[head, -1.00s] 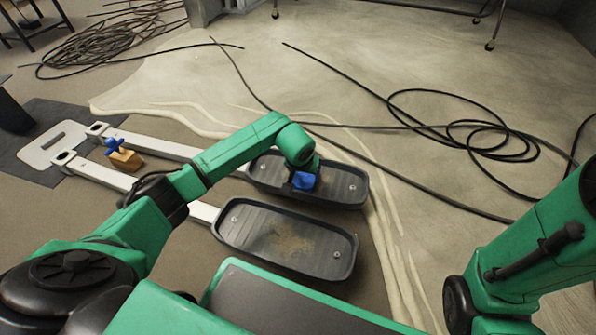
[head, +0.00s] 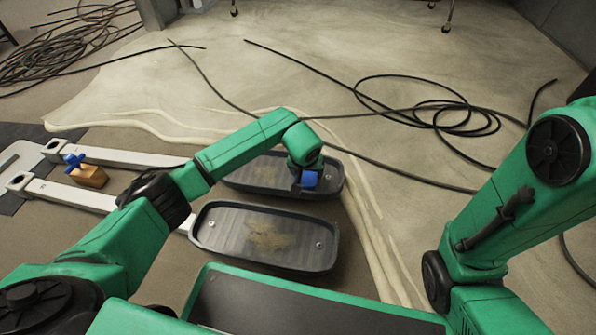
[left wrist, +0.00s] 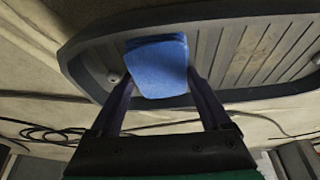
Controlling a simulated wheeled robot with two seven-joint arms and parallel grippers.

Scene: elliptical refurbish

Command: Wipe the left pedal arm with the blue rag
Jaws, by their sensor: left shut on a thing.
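The blue rag (head: 309,180) is held in my left gripper (head: 308,188), which is shut on it over the right part of the far pedal tray (head: 262,180). In the left wrist view the rag (left wrist: 157,66) sits between the two fingers, in front of the ribbed tray (left wrist: 250,50); I cannot tell whether it touches the tray. The near pedal tray (head: 212,228) has a brown dirt patch (head: 268,236) in its middle. Two pale pedal arms run left from the trays: a far one (head: 135,158) and a near one (head: 75,194). My right gripper is out of view.
A wooden block with a blue knob (head: 90,176) stands between the pedal arms. Black cables (head: 440,115) lie on the floor at the right, and more are coiled (head: 60,50) at the upper left. My own base is close in front of the near tray.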

